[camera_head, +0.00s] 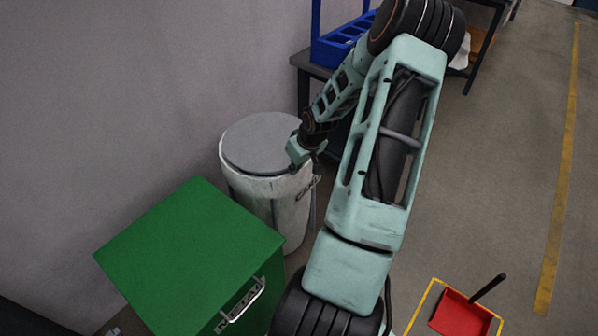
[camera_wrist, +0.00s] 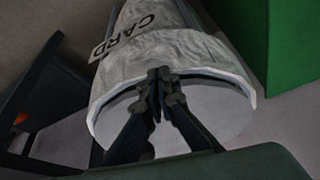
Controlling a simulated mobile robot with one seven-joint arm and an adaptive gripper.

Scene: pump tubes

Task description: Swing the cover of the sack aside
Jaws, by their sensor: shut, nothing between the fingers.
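The sack (camera_head: 285,208) is a pale, upright, round bin-like bag marked "CARD", standing against the wall. Its round grey cover (camera_head: 258,142) lies flat over the top in the head view. In the wrist view the sack (camera_wrist: 165,55) fills the upper middle, and the cover (camera_wrist: 215,112) shows inside its pale rim. My gripper (camera_head: 318,154) is at the right edge of the cover in the head view. In the wrist view my gripper (camera_wrist: 158,75) is shut and empty, its fingertips overlapping the rim. I cannot tell whether they touch it.
A green box (camera_head: 190,250) marked "METAL" with a handle stands close in front of the sack. A dark table with a blue rack (camera_head: 340,45) is behind. A red dustpan (camera_head: 462,312) lies on the floor at right. The floor at right is mostly clear.

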